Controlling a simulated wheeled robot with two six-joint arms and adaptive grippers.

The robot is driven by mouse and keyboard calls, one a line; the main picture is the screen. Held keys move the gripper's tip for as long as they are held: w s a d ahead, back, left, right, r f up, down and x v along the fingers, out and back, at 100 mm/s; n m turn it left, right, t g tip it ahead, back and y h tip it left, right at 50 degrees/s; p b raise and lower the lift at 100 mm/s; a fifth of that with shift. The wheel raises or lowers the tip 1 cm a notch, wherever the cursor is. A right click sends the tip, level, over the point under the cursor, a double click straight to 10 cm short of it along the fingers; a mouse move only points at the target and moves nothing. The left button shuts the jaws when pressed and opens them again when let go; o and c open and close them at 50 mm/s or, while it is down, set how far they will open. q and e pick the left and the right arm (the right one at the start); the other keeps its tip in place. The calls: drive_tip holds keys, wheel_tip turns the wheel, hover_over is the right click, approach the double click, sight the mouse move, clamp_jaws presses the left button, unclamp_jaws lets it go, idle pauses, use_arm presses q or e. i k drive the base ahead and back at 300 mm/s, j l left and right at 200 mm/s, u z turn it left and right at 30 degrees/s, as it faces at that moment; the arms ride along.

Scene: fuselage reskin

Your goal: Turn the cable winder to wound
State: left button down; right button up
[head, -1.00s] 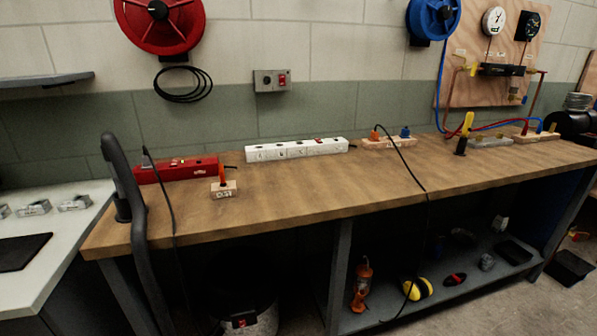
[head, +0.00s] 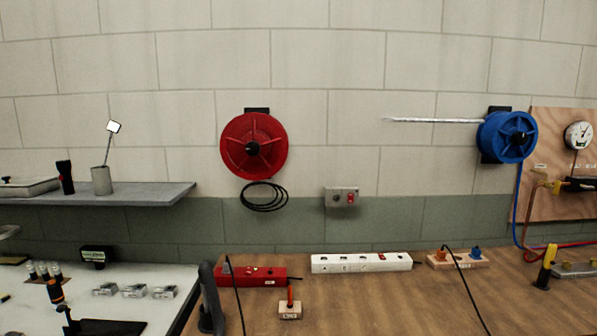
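A red reel (head: 236,158) with a black hub (head: 252,148) is mounted on the block wall, left of centre in the head view. A loop of black cable (head: 263,197) hangs below it. A blue reel (head: 520,125) with a dark hub is on the wall at the right, with a blue hose running down from it. I cannot tell from any label which reel is the cable winder; the red one has the black cable. Neither of my grippers is in view.
A wooden bench (head: 360,305) runs below, carrying a red power strip (head: 262,281), a white power strip (head: 350,264) and an orange-handled item on a block (head: 290,311). A grey shelf (head: 110,199) is at the left. A switch box (head: 341,197) is on the wall.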

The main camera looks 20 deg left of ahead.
sight(252, 147)
drive_tip(key=l+u, duration=0.2)
drive_tip(key=u, duration=0.65)
drive_tip(key=i, duration=0.05)
